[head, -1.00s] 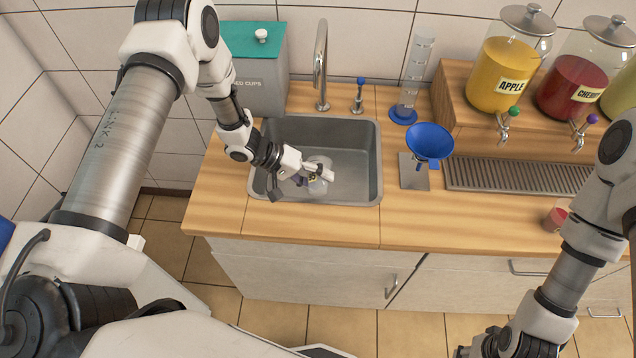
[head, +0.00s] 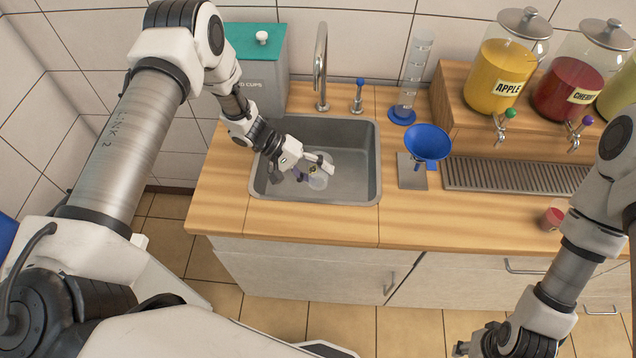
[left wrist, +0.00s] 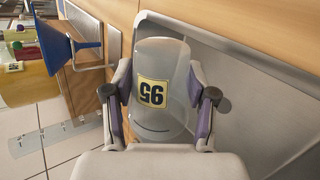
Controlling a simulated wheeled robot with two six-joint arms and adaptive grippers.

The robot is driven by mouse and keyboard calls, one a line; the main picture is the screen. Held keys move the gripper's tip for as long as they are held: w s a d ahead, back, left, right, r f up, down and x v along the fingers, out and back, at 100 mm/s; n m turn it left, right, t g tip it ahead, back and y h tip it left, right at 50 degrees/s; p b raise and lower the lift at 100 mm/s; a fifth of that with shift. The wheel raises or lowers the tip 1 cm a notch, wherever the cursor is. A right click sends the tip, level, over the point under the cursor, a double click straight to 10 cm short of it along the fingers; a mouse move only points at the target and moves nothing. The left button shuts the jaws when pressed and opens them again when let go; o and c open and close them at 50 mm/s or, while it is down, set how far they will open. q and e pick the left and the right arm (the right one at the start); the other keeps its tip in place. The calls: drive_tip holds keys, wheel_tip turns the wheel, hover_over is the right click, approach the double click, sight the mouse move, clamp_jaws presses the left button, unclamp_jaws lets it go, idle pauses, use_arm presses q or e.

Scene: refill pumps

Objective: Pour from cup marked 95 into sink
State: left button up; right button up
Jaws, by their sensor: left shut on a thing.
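The clear cup (left wrist: 162,95) carries a yellow label reading 95, which appears upside down in the left wrist view. My left gripper (left wrist: 160,110) is shut on the cup, one finger on each side. In the head view the left gripper (head: 308,170) and the cup (head: 320,178) are over the basin of the grey sink (head: 352,165), and the cup looks tilted. No liquid clearly shows in it. My right gripper (head: 478,347) is low at the bottom edge, away from the sink, and its fingers are not clear.
A tall faucet (head: 321,65) and a blue-topped dispenser (head: 359,95) stand behind the sink. A blue funnel (head: 428,143) and a graduated cylinder (head: 411,75) stand to its right. A small cup with red liquid (head: 552,217) stands on the counter (head: 460,215).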

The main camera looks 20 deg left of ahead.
use_arm(q)
drive_tip(key=shift+w+a+r, duration=0.1)
drive_tip(key=shift+w+r, duration=0.05)
